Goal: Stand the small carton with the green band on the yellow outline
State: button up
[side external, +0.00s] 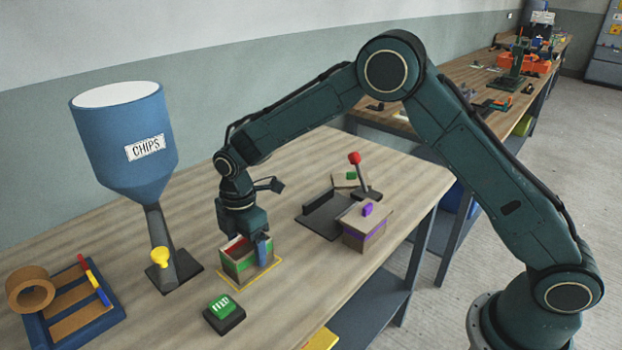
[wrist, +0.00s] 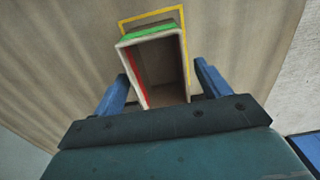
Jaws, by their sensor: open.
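The small carton with the green band (side external: 236,267) stands upright, its top open, with a red strip on an inner wall. It appears to rest inside the yellow outline (side external: 276,273). In the wrist view the carton (wrist: 138,64) shows its open top, and the outline (wrist: 150,14) shows beyond its far side. My gripper (wrist: 161,72) is open, with one blue finger on either side of the carton. I cannot tell whether the fingers touch its walls. The near part of the outline is hidden in the wrist view.
A blue chips hopper (side external: 125,140) with a yellow knob stands left. A green button (side external: 222,307) lies in front. A purple-banded carton (side external: 363,233), a dark tray (side external: 322,214) and a red-knobbed lever (side external: 356,162) stand right. A blue rack (side external: 72,304) is at far left.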

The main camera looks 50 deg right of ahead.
jog(key=shift+r, duration=0.15)
notch_tip(320, 180, up, 12)
dwell(0.6)
dwell(0.5)
jog(key=s+d+r+m+t, duration=0.3)
jog(key=s+d+r+m, duration=0.7)
jog(key=s+r, duration=0.4)
jog(key=s+d+f+m+t, duration=0.1)
jog(key=s+d+f+m, duration=0.1)
jog(key=s, duration=0.7)
jog(key=s+d+f+m+t, duration=0.1)
jog(key=s+d+m, duration=0.3)
jog(key=s, duration=0.5)
jog(key=shift+s+d+f+m+t, duration=0.2)
jog(key=shift+s+f+m+t, duration=0.15)
jog(key=shift+m, duration=0.65)
